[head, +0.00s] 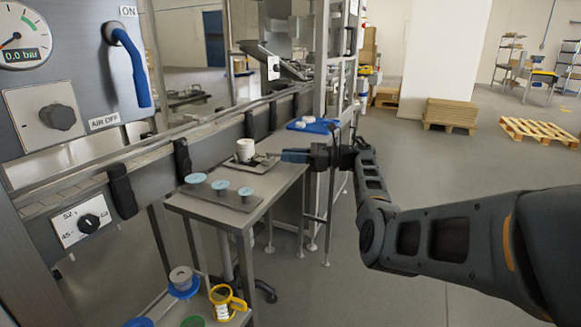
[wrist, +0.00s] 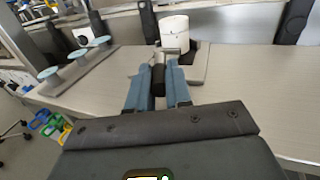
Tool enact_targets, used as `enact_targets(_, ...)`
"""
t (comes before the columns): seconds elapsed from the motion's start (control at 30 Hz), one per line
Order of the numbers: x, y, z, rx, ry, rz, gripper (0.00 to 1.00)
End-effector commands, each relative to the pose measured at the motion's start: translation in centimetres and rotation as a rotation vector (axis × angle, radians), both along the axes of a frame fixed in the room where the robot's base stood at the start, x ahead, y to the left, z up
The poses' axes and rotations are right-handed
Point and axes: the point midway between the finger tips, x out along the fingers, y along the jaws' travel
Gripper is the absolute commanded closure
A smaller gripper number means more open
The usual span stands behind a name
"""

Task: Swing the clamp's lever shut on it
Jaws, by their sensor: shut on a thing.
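The clamp (wrist: 172,52) is a small metal mechanism at the near side of the jar. Its black lever handle (wrist: 158,82) points towards me, between my blue fingers. My gripper (head: 285,156) reaches in from the right, level with the jar's foot. In the wrist view my gripper (wrist: 158,72) is shut on the lever handle. The fingers hide part of the clamp, so I cannot tell whether its pad touches the jar.
A plate with several light-blue discs on posts (head: 221,186) stands on the near part of the table (head: 235,214). The conveyor rail (head: 215,140) runs behind. A blue tray with white pieces (head: 312,125) lies beyond. The floor right of the table is open.

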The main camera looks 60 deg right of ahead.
Motion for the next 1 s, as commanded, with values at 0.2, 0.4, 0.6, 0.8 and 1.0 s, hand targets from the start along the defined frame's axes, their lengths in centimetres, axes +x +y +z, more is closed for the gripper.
enact_targets(0.2, 0.14, -0.26, -0.25, 0.0, 0.0, 0.091, 1.0)
enact_targets(0.4, 0.23, -0.27, -0.15, 0.0, 0.002, 0.131, 1.0)
enact_targets(0.6, 0.24, -0.22, -0.15, 0.0, 0.004, 0.143, 1.0)
enact_targets(0.8, 0.26, -0.21, -0.17, 0.0, 0.005, 0.143, 1.0)
enact_targets(1.0, 0.26, -0.21, -0.16, 0.0, 0.005, 0.143, 0.7)
